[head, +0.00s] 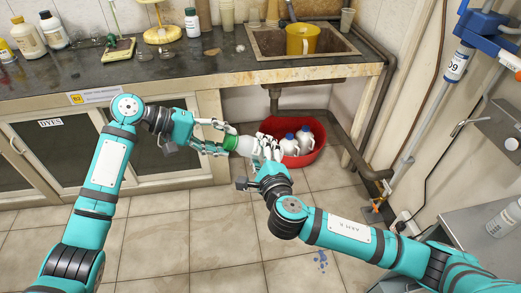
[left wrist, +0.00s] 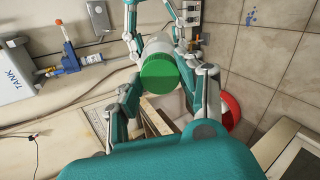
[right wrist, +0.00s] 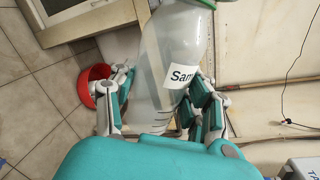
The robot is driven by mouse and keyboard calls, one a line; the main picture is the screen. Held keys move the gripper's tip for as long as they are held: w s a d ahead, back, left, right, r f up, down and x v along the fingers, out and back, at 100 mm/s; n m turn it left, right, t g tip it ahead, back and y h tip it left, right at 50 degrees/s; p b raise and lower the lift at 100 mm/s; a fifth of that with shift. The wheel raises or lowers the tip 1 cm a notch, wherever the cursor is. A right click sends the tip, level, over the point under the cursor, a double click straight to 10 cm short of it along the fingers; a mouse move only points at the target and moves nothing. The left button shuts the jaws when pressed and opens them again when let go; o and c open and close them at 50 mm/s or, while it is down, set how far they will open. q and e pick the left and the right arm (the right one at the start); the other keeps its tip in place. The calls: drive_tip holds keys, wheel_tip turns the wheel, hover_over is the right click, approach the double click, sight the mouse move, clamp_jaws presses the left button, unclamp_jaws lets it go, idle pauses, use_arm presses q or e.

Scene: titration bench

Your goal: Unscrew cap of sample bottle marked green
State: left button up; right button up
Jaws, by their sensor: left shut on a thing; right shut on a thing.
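The sample bottle (head: 246,146) is a pale, translucent bottle with a green cap, held on its side in the air in front of the bench. Its green cap (left wrist: 160,72) faces the left wrist camera. My left gripper (head: 226,139) is shut on the green cap, one finger on each side. My right gripper (head: 266,152) is shut around the bottle body. In the right wrist view the bottle (right wrist: 175,50) fills the space between the fingers, with part of a label reading "Sam" showing. I cannot tell whether the cap has turned on the neck.
A red tub (head: 318,137) with white bottles stands on the floor behind my grippers. The bench (head: 180,68) holds bottles, a balance and cups, with a sink (head: 300,42) and yellow jug (head: 301,39). A grey surface with a bottle (head: 505,218) is at right.

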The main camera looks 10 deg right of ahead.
use_arm(q)
drive_tip(key=n, duration=1.4)
drive_tip(key=shift+n, duration=0.3)
drive_tip(key=o, duration=1.1)
